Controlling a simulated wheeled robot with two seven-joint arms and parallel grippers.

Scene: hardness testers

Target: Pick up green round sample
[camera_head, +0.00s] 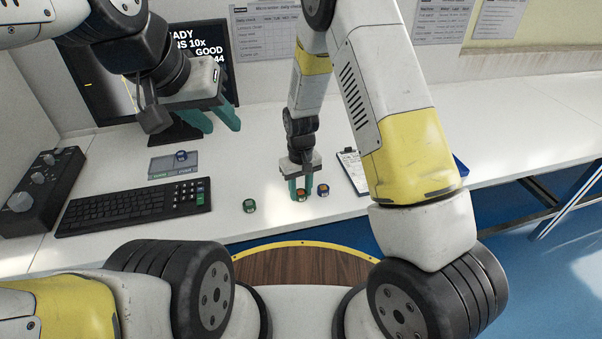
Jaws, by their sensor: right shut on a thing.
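A small sample with a green top (249,205) stands on the white table, left of my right gripper and apart from it. My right gripper (300,190) points down at the table with its teal fingers on either side of a sample with an orange-red top (301,195), and is shut on it. That sample is at or close to the table surface; I cannot tell if it is lifted. A sample with a blue top (323,190) stands just right of the fingers. My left gripper (214,121) is raised in front of the monitor, open and empty.
A grey tray (160,167) with a blue-topped sample (181,155) lies behind the keyboard (130,206). A control box with knobs (42,185) stands at the left. A clipboard (353,172) lies right of the samples, partly behind my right arm.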

